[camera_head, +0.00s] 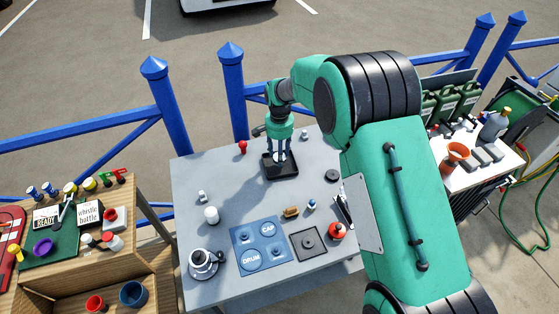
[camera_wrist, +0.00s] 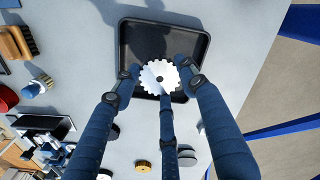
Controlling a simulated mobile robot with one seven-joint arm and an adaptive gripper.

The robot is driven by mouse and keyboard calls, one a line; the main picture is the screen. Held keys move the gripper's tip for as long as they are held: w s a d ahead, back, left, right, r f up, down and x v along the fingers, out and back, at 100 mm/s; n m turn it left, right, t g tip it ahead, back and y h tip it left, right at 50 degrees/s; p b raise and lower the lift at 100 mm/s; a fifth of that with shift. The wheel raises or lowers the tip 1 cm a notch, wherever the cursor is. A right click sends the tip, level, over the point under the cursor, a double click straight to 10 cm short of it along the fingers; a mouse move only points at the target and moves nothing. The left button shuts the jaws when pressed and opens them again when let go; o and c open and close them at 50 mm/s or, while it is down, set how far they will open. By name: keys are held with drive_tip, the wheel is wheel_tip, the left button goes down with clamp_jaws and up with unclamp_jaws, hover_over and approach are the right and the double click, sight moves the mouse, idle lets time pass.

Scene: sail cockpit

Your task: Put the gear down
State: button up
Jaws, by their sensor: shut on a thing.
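A silvery white toothed gear (camera_wrist: 158,77) with a dark centre hole shows between the fingertips in the wrist view. My gripper (camera_wrist: 160,85) is shut on it, with blue fingers around its rim. A black rectangular tray (camera_wrist: 190,28) with a raised rim lies beneath the gear. In the head view, my gripper (camera_head: 280,155) points down over the same black tray (camera_head: 290,172) at the back of the grey table. There the gear is mostly hidden by the fingers. I cannot tell whether the gear touches the tray floor.
The grey table (camera_head: 228,175) also holds a blue mat (camera_head: 262,243) marked DRUM and CAP, a winch-like drum (camera_head: 203,264), a dark square plate (camera_head: 308,243) and a red-topped pot (camera_head: 336,231). Blue railings (camera_head: 232,90) stand behind. A wooden shelf (camera_head: 130,265) is at left.

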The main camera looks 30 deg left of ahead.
drive_tip(key=shift+f+b, duration=0.45)
drive_tip(key=shift+f, duration=1.25)
drive_tip(key=shift+f, duration=0.15)
drive_tip(key=o, duration=1.3)
wheel_tip(320, 180, up, 12)
drive_tip(key=shift+r+p, duration=0.1)
drive_tip(key=shift+p, duration=1.1)
drive_tip(key=shift+d+r, duration=0.1)
